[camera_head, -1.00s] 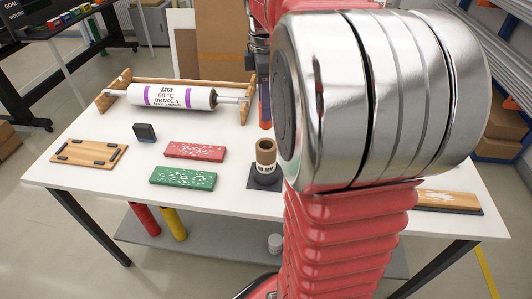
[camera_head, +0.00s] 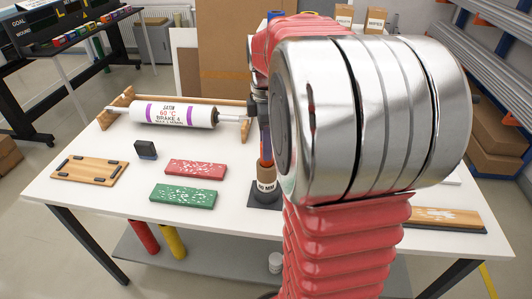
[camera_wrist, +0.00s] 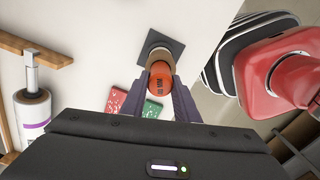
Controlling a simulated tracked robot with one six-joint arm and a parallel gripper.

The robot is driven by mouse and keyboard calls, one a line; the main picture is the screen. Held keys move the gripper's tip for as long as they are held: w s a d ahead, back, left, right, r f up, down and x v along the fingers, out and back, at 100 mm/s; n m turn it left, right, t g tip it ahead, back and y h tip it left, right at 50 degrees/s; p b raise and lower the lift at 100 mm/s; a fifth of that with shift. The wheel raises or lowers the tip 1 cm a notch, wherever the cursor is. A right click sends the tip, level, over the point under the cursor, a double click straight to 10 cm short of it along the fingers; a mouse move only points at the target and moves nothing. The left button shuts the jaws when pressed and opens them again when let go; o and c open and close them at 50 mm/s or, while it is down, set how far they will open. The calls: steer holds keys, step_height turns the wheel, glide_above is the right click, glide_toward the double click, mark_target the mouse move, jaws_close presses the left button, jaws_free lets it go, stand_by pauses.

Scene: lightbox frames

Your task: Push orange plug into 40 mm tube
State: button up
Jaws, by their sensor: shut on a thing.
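The orange plug (camera_wrist: 162,76) is between the two dark fingers of my gripper (camera_wrist: 162,82), which is shut on it; dark lettering shows on its side. The brown tube (camera_wrist: 159,54) stands upright on a dark square base (camera_wrist: 157,38), lined up with the plug in the wrist view. In the head view the tube (camera_head: 266,174) has a white label ending in "MM", its first part hard to read. My gripper (camera_head: 264,140) is directly over the tube's top there, partly hidden by my arm. I cannot tell whether the plug's end has entered the tube.
Red (camera_head: 196,169) and green (camera_head: 184,196) speckled blocks lie left of the tube. Farther left are a small dark block (camera_head: 145,150) and a wooden board (camera_head: 89,171). A white roller (camera_head: 172,114) on a wooden stand is at the back. My arm hides the table's right middle.

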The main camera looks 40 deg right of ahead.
steer(key=shift+f, duration=1.5)
steer(key=o, duration=1.1)
steer(key=shift+f, duration=0.1)
steer(key=shift+c, duration=0.2)
step_height(320, 180, up, 12)
steer(key=shift+r, duration=0.15)
